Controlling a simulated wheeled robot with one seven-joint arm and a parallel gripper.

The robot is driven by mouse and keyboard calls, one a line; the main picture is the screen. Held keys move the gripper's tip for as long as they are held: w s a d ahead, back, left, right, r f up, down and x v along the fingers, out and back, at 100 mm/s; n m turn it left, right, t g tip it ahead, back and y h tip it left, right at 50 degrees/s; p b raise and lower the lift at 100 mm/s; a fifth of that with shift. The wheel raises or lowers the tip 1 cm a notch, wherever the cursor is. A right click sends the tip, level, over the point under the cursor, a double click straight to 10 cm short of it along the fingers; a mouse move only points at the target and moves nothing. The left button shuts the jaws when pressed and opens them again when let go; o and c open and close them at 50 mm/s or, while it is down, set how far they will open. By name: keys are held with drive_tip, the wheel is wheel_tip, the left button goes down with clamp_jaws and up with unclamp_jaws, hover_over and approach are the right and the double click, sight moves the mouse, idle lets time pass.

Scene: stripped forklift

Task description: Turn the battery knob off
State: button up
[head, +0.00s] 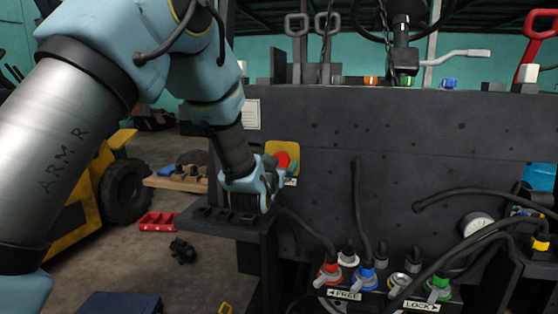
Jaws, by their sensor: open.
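A red knob (282,158) sits on a yellow plate (290,147) on the dark upright panel, near the panel's left edge. I take it to be the battery knob. My gripper (281,170) is open, right at the knob's lower left. It hides part of the knob and plate. I cannot tell whether a finger touches the knob or whether the knob lies between the fingers. The knob's turned position is too small to read.
A dark ledge (228,222) juts out below my gripper. Valves with red, blue and green handles (366,276), hoses and a gauge (476,226) stand at lower right. Levers (298,32) rise behind the panel. A red tray (157,221) lies on the floor at left.

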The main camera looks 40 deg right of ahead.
drive_tip(key=c, duration=1.4)
drive_tip(key=shift+o, duration=0.2)
drive_tip(key=shift+f+n+b, duration=0.15)
drive_tip(key=shift+n+b, duration=0.15)
drive_tip(key=shift+b, duration=0.5)
drive_tip(key=n+b, duration=1.7)
drive_tip(key=b, duration=0.5)
drive_tip(key=shift+w+a+b, duration=0.1)
drive_tip(key=shift+b, duration=0.25)
drive_tip(key=shift+n, duration=0.3)
